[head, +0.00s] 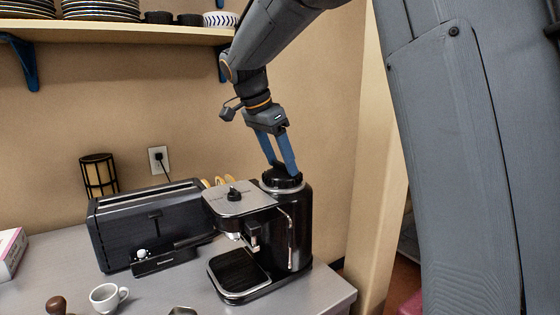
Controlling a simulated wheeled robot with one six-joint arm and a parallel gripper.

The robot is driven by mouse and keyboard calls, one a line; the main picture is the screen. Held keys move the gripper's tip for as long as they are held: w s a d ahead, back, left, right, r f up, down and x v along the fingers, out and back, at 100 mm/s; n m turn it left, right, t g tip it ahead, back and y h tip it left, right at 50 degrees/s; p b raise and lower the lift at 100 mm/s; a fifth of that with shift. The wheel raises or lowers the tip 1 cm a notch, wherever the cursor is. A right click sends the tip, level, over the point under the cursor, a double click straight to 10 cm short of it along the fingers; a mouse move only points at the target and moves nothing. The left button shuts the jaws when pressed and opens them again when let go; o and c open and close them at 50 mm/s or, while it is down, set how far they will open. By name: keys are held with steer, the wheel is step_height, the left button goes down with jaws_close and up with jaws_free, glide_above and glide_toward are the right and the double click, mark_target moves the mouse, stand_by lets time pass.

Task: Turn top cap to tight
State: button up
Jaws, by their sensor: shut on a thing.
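The top cap (282,185) is a black, ridged round cap on the dark cylinder at the back right of the coffee machine (297,216). My gripper (284,170) comes down from above with its blue fingers on the cap, shut on it. The cap looks level and seated on the cylinder's rim. I cannot read any tight mark or the cap's turn angle from here. The fingers hide part of the cap's far side.
A black toaster (150,222) stands left of the machine. A white cup (107,297) and a dark-knobbed tool (57,305) are on the counter in front. A shelf with plates (100,10) is above. The counter's right edge (340,287) is close to the machine.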

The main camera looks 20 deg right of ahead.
mark_target(269, 175)
steer(key=shift+m, duration=0.4)
steer(key=o, duration=1.1)
steer(key=shift+c, duration=0.2)
steer(key=shift+r, duration=0.1)
steer(key=w+b+v, duration=0.1)
steer(key=v, duration=0.6)
steer(key=shift+s+a+r+b, duration=0.2)
steer(key=shift+s+r+b, duration=0.15)
steer(key=shift+s+b, duration=0.1)
